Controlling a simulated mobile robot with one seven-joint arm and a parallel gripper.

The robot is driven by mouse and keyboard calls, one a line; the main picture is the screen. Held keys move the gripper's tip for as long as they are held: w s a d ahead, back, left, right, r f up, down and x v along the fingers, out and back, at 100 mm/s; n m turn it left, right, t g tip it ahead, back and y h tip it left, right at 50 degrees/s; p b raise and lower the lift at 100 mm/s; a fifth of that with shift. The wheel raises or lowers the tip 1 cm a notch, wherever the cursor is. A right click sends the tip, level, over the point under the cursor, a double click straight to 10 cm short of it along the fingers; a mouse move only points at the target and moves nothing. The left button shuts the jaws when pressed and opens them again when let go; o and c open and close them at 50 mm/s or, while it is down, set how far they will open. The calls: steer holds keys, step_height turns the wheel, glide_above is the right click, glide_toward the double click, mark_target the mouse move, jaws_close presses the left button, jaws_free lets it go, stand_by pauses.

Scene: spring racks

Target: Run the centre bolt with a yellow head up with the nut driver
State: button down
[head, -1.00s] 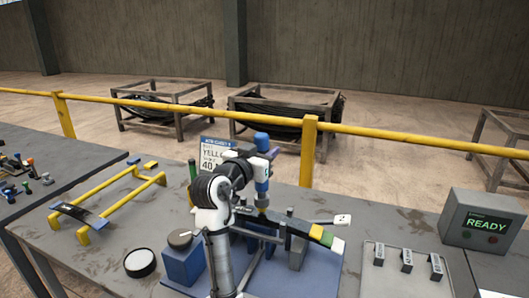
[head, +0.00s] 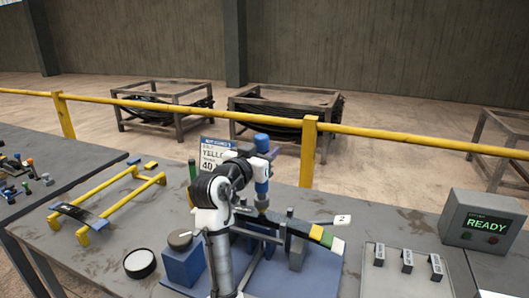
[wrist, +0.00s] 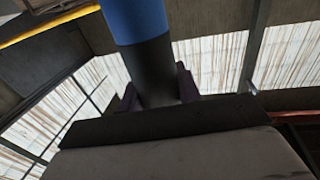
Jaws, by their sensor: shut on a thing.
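The wrist view shows the driver's blue and dark shaft (wrist: 139,35) between the purple fingers (wrist: 158,92). The driver's lower end meets or nearly meets the pack. The yellow-headed centre bolt cannot be made out; the driver and my arm cover that spot.
A card (head: 214,153) reading YELLOW and 40 stands behind my arm. A box (head: 486,220) reads READY. A blue block with a knob (head: 183,262), a round black-and-white item (head: 140,263) and yellow rails (head: 97,233) stand left.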

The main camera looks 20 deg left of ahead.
mark_target(264, 141)
steer(key=shift+f+b, duration=0.35)
stand_by(0.3)
steer(key=shift+s+d+f+b, duration=0.15)
steer(key=shift+s+f+b, duration=0.15)
steer(key=shift+f+b, duration=0.5)
steer(key=shift+s+d+f+b, duration=0.15)
steer(key=shift+s+f+b, duration=0.1)
steer(key=shift+f+b, duration=0.45)
stand_by(2.5)
steer(key=shift+r, duration=0.1)
steer(key=shift+w+r+p, duration=0.2)
steer(key=shift+r+p, duration=0.25)
steer(key=shift+r, duration=0.1)
steer(key=shift+w+r+p, duration=0.15)
steer(key=shift+r+p, duration=0.3)
steer(key=shift+r, duration=0.05)
steer(key=shift+w+a+r+p, duration=0.1)
steer(key=shift+w+r+p, duration=0.05)
steer(key=shift+r+p, duration=0.4)
steer(key=shift+w+a+r+p, duration=0.1)
steer(key=shift+w+r+p, duration=0.05)
steer(key=shift+r+p, duration=0.4)
steer(key=shift+s+r+p, duration=0.15)
steer(key=shift+r+p, duration=0.35)
steer(key=shift+r, duration=0.65)
steer(key=shift+a, duration=0.1)
